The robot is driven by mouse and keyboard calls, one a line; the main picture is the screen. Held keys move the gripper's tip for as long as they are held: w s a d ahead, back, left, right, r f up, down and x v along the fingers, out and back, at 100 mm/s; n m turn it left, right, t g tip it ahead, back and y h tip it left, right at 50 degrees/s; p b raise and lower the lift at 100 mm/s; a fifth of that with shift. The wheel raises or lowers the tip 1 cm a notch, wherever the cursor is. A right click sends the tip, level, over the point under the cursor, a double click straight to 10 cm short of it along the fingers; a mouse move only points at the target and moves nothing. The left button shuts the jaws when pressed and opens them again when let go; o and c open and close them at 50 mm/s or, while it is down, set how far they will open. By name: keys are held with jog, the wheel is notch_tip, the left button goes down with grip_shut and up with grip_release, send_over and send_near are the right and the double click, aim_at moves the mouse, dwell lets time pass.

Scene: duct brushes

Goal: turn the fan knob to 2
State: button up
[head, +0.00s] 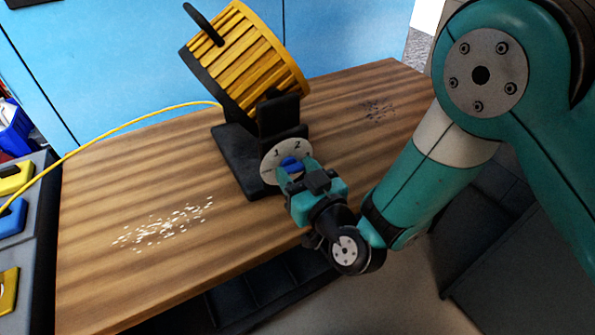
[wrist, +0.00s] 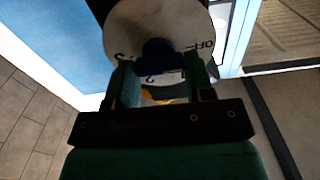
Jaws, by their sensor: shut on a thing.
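The fan (head: 245,65) is a yellow slatted drum with a black handle, on a black base (head: 235,160) on the workbench. A pale round dial (head: 270,165) with printed numbers 1 and 2 faces my arm. It also shows in the wrist view (wrist: 135,35), with "OFF" at its right. The blue fan knob (head: 291,163) sits at the dial's middle. In the wrist view the knob (wrist: 158,55) is between my fingers. My gripper (wrist: 160,80) is shut on the knob. Which mark the knob points to cannot be told.
The wooden workbench (head: 130,240) carries white scattered bits (head: 165,224) at left and dark bits (head: 377,110) at right. A yellow cord (head: 130,118) runs left from the fan. Yellow and blue items (head: 12,220) lie in a grey holder at far left.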

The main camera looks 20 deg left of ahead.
jog(key=m+b, duration=0.1)
jog(key=m, duration=0.3)
jog(key=m+b, duration=0.1)
jog(key=m, duration=0.2)
jog(key=shift+w+d+f+m, duration=0.1)
jog(key=shift+m, duration=0.3)
jog(key=m, duration=0.3)
jog(key=shift+b, duration=0.4)
jog(key=m, duration=0.4)
jog(key=shift+d+f+b, duration=0.1)
jog(key=shift+f+b, duration=0.05)
jog(key=shift+b, duration=0.25)
jog(key=m, duration=0.4)
jog(key=shift+m+b, duration=0.3)
jog(key=shift+b, duration=0.05)
jog(key=shift+f+m, duration=0.15)
jog(key=shift+m, duration=1.85)
